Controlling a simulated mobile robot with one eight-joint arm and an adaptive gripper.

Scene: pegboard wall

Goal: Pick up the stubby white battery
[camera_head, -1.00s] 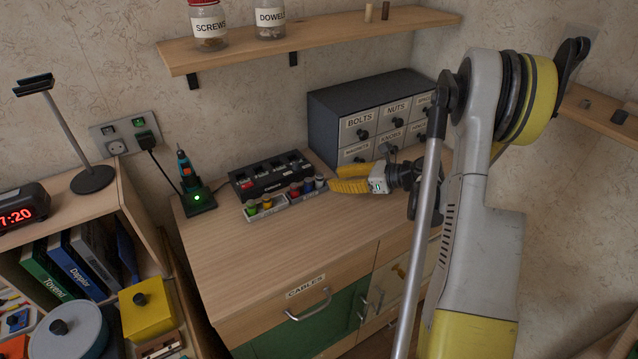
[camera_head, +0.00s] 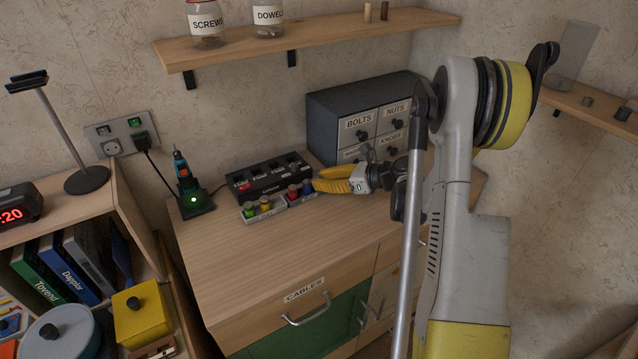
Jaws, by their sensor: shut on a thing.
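My gripper (camera_head: 318,185), with yellow fingers, reaches in from the right to the right end of the battery tray (camera_head: 276,213) on the wooden cabinet top. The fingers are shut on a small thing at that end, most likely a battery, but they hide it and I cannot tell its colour. No stubby white battery shows clearly. Red-topped (camera_head: 293,191) and blue (camera_head: 307,187) batteries stand just left of the fingertips. Green (camera_head: 249,211) and yellow (camera_head: 265,203) ones stand in the tray's left part.
A black charger (camera_head: 268,178) lies behind the tray, with a small screwdriver in a dock (camera_head: 196,202) to its left. A grey drawer unit (camera_head: 335,110) stands behind my gripper. A wooden shelf (camera_head: 330,33) hangs above. The front cabinet top is clear.

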